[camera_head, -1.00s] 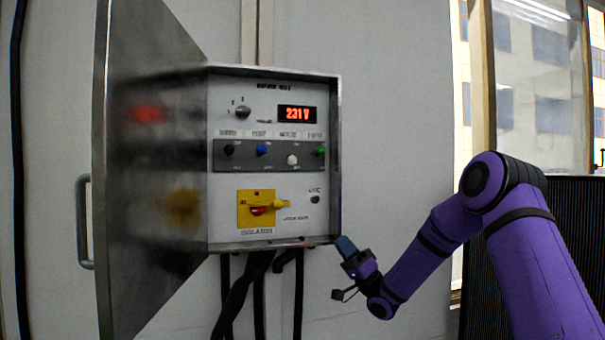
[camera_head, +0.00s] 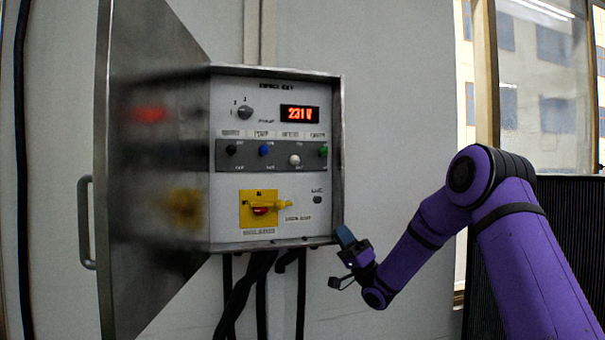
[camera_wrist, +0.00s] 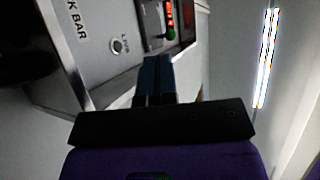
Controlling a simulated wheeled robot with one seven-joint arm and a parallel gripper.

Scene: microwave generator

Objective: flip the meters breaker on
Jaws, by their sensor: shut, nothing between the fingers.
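The breaker strip (camera_head: 272,156) is a grey band across the open panel with several small toggles. The white toggle (camera_head: 294,160) sits lower in the strip than the black (camera_head: 231,150), blue (camera_head: 264,150) and green (camera_head: 323,151) ones. The label above the white toggle is blurred; I cannot read it surely. My gripper (camera_head: 344,235) is shut and empty, near the box's lower right corner, below and right of the strip. In the wrist view its blue fingers (camera_wrist: 153,68) are together, with the green toggle (camera_wrist: 170,34) beyond them. The white toggle is not clear there.
The box's metal rim (camera_head: 338,160) stands out around the panel. The open door (camera_head: 150,100) is at the left. A red display (camera_head: 299,114) reads 231 V. Cables hang underneath.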

